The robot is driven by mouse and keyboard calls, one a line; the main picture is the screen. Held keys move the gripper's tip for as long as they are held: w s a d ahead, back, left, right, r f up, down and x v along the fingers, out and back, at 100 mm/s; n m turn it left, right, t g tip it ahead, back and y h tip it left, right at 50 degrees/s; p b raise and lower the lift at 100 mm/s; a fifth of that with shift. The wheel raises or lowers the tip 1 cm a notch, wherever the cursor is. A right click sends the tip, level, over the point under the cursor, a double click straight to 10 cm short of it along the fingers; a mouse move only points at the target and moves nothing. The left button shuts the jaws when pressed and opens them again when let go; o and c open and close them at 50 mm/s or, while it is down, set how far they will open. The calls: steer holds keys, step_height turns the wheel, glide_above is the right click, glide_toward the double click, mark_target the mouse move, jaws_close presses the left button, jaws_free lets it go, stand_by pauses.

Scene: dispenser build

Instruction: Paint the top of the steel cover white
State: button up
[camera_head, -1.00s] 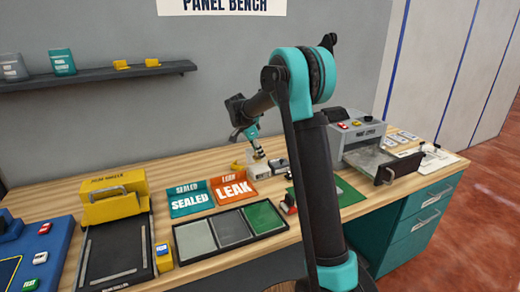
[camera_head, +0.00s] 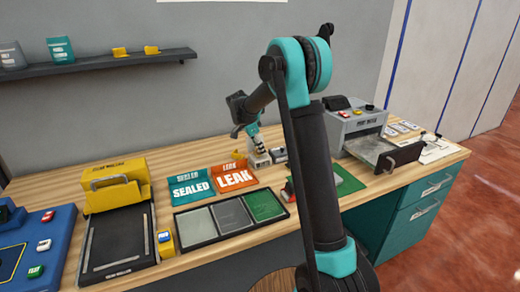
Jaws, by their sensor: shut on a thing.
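My gripper (camera_head: 252,130) points down at the back middle of the bench. It is shut on a small pale thing with dark bands (camera_head: 257,144), whose lower end is at a small pale block (camera_head: 259,159). I cannot tell whether it stands in the block or is just above it. A dark tray (camera_head: 181,239) in front holds three flat panels: off-white (camera_head: 197,226), grey (camera_head: 231,213) and green (camera_head: 265,205). I cannot tell which thing is the steel cover. My arm hides part of the bench behind it.
A grey machine (camera_head: 357,128) with a pulled-out drawer (camera_head: 385,156) stands right. A green mat (camera_head: 345,179) lies before it. A yellow-topped machine (camera_head: 117,182) and a blue unit (camera_head: 38,240) fill the left.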

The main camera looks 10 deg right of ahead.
steer(key=shift+f, duration=0.45)
stand_by(0.7)
stand_by(0.5)
steer(key=shift+r, duration=3.5)
